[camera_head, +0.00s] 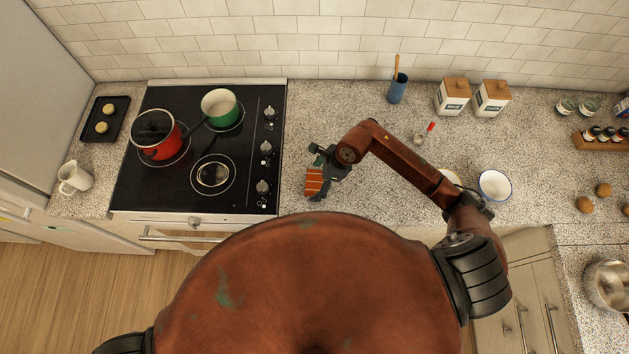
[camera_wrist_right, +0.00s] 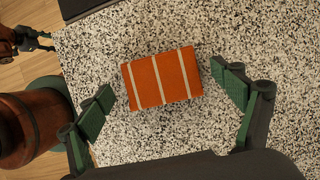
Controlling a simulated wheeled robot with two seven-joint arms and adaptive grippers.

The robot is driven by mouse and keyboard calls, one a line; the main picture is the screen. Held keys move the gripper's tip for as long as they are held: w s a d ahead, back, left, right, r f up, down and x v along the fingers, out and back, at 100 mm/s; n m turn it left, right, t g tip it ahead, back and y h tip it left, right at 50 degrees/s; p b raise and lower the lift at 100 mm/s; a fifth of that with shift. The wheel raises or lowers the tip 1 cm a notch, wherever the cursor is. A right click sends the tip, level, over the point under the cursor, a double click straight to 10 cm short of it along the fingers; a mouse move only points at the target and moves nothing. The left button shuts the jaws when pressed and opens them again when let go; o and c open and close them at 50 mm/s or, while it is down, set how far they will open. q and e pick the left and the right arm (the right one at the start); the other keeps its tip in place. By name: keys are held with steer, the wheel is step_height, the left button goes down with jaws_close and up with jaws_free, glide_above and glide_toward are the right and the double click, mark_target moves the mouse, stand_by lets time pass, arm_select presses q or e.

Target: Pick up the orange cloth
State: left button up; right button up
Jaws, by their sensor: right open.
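The orange cloth (camera_wrist_right: 162,79) is a folded rectangle with pale stripes, lying flat on the speckled counter in the right wrist view. It also shows in the head view (camera_head: 314,181), partly covered by my right gripper (camera_head: 318,173). In the right wrist view my right gripper (camera_wrist_right: 170,102) is open, with its green-padded fingers apart on either side of the cloth and not touching it. In the right wrist view, part of an arm and gripper shows at the left edge; its jaws are too small to judge. My left gripper is not visible in the head view.
A black stovetop (camera_head: 165,190) with a red pot (camera_head: 158,141) and a green pot (camera_head: 221,110) is left of the cloth. A red-topped shaker (camera_head: 425,133), a blue utensil cup (camera_head: 397,90) and a white bowl (camera_head: 495,185) stand to the right. Counter around the cloth is clear.

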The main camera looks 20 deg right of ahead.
steer(key=shift+w, duration=0.1)
steer(key=c, duration=1.1)
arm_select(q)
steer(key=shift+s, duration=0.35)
arm_select(e)
steer(key=shift+c, duration=0.2)
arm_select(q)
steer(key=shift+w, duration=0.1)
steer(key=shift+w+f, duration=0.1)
arm_select(e)
steer(key=shift+r, duration=0.1)
